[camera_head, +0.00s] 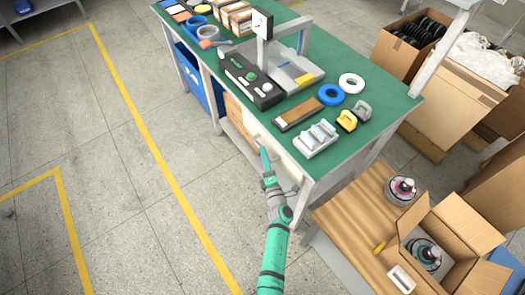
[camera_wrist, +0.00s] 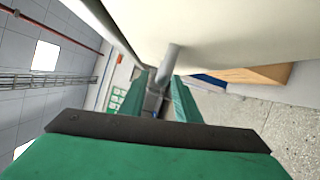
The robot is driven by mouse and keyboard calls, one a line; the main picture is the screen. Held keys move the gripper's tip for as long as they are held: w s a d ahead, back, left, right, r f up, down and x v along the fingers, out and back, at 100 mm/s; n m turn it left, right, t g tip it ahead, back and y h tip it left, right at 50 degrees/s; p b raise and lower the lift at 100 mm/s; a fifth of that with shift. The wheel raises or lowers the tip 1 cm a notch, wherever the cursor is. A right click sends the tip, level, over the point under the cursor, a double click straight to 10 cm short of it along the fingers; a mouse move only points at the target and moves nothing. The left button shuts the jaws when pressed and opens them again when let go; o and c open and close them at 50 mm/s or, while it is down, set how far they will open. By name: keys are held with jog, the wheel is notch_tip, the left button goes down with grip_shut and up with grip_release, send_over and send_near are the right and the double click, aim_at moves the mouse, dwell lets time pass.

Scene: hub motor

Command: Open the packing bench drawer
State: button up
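The packing bench (camera_head: 228,60) has a green top and stands in the upper middle of the head view. Its cream drawer front (camera_head: 286,163) is below the near edge of the top. It fills the top of the wrist view (camera_wrist: 235,35). A grey bar handle (camera_wrist: 168,62) stands out from that front. My gripper (camera_head: 263,155) is at the handle. In the wrist view its green fingers (camera_wrist: 158,92) are apart, with the handle between their tips. Contact with the handle is not clear. The drawer front looks flush with the bench.
A wooden side table (camera_head: 350,222) with an open carton (camera_head: 449,240) stands close to the right of my arm. A tan panel (camera_head: 240,115) and a blue bin (camera_head: 190,80) are under the bench. The floor left of the bench is clear.

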jog(key=shift+x, duration=1.3)
jog(key=shift+c, duration=0.2)
grip_shut()
